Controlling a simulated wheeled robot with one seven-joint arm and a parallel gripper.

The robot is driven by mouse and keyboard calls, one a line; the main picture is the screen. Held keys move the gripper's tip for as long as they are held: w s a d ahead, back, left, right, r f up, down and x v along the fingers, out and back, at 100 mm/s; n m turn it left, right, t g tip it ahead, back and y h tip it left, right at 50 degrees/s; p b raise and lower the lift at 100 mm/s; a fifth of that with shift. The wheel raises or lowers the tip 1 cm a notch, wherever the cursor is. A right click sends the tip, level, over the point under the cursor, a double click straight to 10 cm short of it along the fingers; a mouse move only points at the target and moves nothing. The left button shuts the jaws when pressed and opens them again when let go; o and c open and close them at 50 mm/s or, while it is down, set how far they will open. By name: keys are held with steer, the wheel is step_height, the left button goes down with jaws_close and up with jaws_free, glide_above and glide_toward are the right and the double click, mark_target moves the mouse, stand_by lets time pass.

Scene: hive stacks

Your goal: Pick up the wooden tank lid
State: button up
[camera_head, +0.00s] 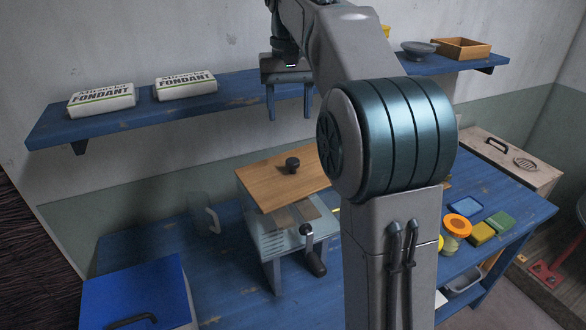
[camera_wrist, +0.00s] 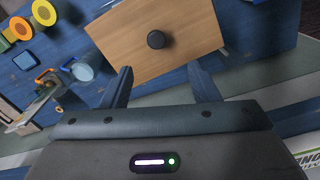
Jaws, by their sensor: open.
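The wooden tank lid (camera_head: 276,181) is a flat brown board with a round black knob (camera_head: 292,164) in its middle. It lies on top of a clear tank with a hand crank (camera_head: 311,250) on the blue workbench. In the wrist view the lid (camera_wrist: 135,45) and its knob (camera_wrist: 156,39) lie beyond my fingers. My gripper (camera_head: 290,100) is open and empty, with its two blue fingers pointing down, above and apart from the lid. In the wrist view my gripper (camera_wrist: 163,88) has its fingers spread wide on either side of the knob's line. My arm hides the lid's right part in the head view.
A blue wall shelf (camera_head: 140,118) with two fondant packs (camera_head: 101,99) runs behind my gripper. A wooden box (camera_head: 461,48) and a grey dish (camera_head: 419,47) stand on its right part. A blue-topped box (camera_head: 138,292) is at front left. Coloured containers (camera_head: 458,224) sit at right on the bench.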

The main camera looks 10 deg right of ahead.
glide_above(292, 160)
steer(key=f, duration=0.8)
steer(key=shift+a+f, duration=0.2)
steer(key=shift+a, duration=0.05)
steer(key=shift+d+f+p, duration=0.15)
steer(key=shift+f+p, duration=0.05)
steer(key=shift+f, duration=1.15)
steer(key=shift+d+f+p, duration=0.15)
steer(key=shift+f, duration=1.15)
jaws_close()
